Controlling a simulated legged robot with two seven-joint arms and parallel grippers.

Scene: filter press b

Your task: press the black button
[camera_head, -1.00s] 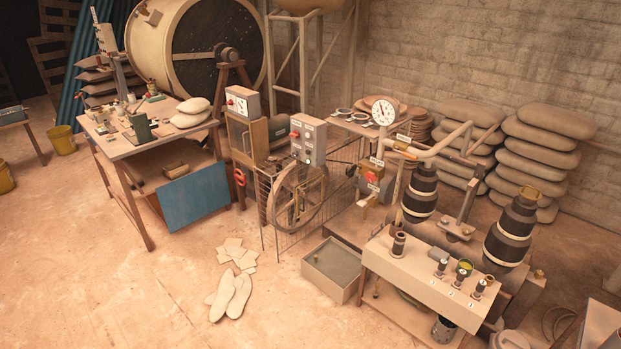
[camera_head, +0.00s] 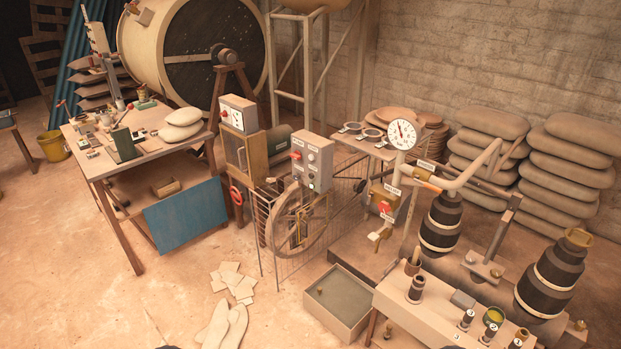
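A grey control box (camera_head: 319,154) stands on a post near the middle of the head view, beside a large spoked wheel. Its front carries a red button (camera_head: 296,156), small labels and several round controls. A small dark spot low on its front may be a black button, but it is too small to tell. A second grey box (camera_head: 238,112) to the left has a white gauge face and a red knob on its front. Neither of my grippers shows in this view.
A wire mesh guard (camera_head: 292,240) surrounds the spoked wheel (camera_head: 300,217). A workbench (camera_head: 160,150) with tools stands left, and an open bin (camera_head: 337,302) sits in front of the wheel. A bench with dark cylinders (camera_head: 417,288) stands right. The floor left of the bin is mostly free.

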